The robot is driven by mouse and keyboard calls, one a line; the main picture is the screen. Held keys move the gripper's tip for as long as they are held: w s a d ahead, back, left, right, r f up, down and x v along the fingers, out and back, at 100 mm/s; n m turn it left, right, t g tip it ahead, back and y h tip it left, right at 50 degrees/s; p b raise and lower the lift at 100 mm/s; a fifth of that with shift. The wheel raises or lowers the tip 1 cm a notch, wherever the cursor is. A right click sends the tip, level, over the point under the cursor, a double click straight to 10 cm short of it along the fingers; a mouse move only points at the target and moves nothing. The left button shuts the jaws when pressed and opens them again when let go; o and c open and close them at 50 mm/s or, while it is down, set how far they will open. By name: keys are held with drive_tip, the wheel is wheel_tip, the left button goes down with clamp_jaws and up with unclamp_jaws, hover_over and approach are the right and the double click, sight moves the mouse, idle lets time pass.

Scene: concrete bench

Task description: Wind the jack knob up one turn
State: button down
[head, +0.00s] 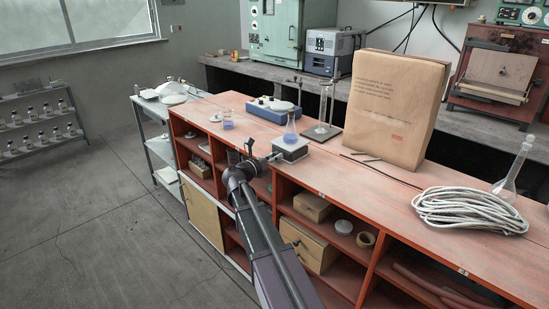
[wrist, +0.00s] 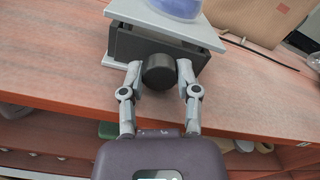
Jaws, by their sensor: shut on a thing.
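The lab jack (head: 290,153) stands at the front edge of the red bench, with a light top plate and a dark body. In the wrist view its plate (wrist: 150,20) is close up, with the round black knob (wrist: 159,71) facing me. My gripper (wrist: 159,74) has one finger on each side of the knob and is shut on it. In the head view my gripper (head: 268,158) reaches the jack from the left, and the knob is too small to make out. A conical flask with blue liquid (head: 291,132) stands on the jack's plate.
A blue-and-white instrument (head: 270,109), a beaker (head: 227,122) and a glass cylinder on a stand (head: 324,108) are behind or left of the jack. A large paper bag (head: 391,105) stands to the right, and coiled rope (head: 470,209) lies further right. Open shelves lie below.

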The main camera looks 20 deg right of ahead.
drive_tip(key=shift+m, duration=0.3)
drive_tip(key=m, duration=0.8)
drive_tip(key=shift+m, duration=0.4)
idle(0.4)
drive_tip(key=shift+c, duration=1.7)
unclamp_jaws()
drive_tip(key=shift+d, duration=0.1)
drive_tip(key=shift+n, duration=0.3)
